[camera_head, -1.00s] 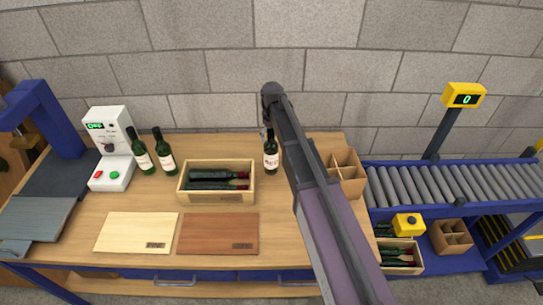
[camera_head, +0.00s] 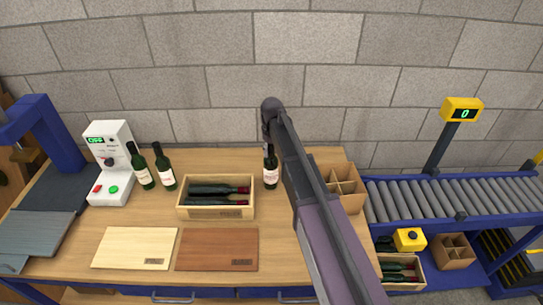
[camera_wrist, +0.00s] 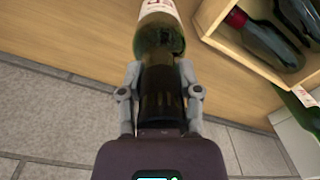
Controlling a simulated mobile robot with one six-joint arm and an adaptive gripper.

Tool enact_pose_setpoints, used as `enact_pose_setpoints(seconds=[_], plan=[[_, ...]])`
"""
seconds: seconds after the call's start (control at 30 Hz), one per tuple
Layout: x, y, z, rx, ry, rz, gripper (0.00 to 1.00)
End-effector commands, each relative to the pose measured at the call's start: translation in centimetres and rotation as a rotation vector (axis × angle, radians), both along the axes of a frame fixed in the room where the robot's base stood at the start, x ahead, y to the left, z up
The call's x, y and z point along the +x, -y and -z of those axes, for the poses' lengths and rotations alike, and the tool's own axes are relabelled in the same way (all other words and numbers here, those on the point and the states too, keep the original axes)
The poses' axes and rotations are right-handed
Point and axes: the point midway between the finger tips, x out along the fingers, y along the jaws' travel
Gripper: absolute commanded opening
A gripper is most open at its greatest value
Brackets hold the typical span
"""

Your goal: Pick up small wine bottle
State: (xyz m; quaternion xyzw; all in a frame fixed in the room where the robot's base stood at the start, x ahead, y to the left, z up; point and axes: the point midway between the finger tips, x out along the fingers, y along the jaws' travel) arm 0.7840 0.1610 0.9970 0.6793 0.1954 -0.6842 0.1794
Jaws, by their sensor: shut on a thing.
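A small dark green wine bottle (camera_head: 270,172) with a pale label and red lettering stands upright at the back of the workbench, right of the wooden crate. In the wrist view, its dark neck and green shoulder (camera_wrist: 158,42) lie between the two grey fingers of my gripper (camera_wrist: 160,82), which is shut on the neck. In the head view my arm hides most of the gripper. I cannot tell whether the bottle's base touches the bench.
Two more bottles (camera_head: 153,166) stand by a white control box (camera_head: 110,192). The wooden crate (camera_head: 215,213) holds lying bottles. A divided box (camera_head: 347,200) stands right of my arm. Light (camera_head: 134,248) and brown boards (camera_head: 216,249) lie in front. A roller conveyor (camera_head: 450,198) is at right.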

Motion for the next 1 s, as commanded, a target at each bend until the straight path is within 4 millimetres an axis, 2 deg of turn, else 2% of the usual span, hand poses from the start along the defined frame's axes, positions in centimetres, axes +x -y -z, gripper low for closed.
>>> enact_pose_setpoints(seconds=[0.83, 1.0], plan=[[0.0, 0.0, -3.7, 0.001, 0.001, 0.000, 0.00], [-1.7, 0.4, -3.6, 0.000, 0.000, 0.000, 0.00]])
